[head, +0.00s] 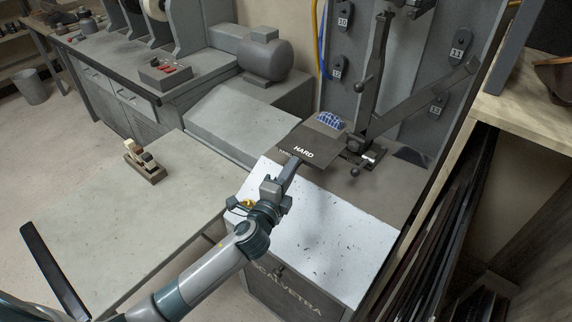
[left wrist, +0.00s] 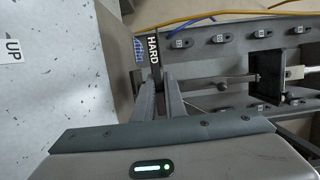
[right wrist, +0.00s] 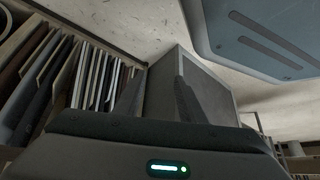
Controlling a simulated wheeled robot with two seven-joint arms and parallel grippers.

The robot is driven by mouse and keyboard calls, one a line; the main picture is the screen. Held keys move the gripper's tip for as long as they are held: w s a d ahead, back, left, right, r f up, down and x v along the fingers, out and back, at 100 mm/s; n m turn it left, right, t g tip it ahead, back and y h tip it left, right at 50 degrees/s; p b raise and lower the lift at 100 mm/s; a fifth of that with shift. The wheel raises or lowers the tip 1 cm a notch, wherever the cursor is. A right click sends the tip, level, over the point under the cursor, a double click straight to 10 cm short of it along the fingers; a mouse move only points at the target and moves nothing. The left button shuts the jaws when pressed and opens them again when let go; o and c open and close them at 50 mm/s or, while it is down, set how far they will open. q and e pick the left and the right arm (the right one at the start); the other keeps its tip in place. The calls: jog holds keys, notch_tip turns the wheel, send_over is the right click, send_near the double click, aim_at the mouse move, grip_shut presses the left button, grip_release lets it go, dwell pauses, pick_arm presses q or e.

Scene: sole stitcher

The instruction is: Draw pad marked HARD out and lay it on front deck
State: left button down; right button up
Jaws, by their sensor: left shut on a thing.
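The dark pad marked HARD (head: 317,150) is at the back of the front deck, its white lettering facing up. In the left wrist view the HARD pad (left wrist: 154,50) shows as a narrow dark strip between the fingertips. My left gripper (head: 291,168) is shut on the near edge of the pad. The pale, speckled front deck (head: 320,235) is bare below and in front of the pad.
A dark lever post (head: 375,75) with a foot stands right behind the pad. A grey bench (head: 130,205) with a small wooden block (head: 145,165) is at left. A rack of dark sheets (head: 465,210) stands at right. The deck's front half is clear.

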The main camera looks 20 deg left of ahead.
pick_arm(q)
jog(key=shift+w+d+f, duration=0.1)
jog(key=shift+w+f, duration=0.2)
jog(key=shift+f, duration=0.35)
pick_arm(e)
jog(key=shift+w+a+r, duration=0.3)
jog(key=shift+w+r, duration=0.05)
jog(key=shift+w, duration=0.25)
jog(key=shift+f, duration=0.1)
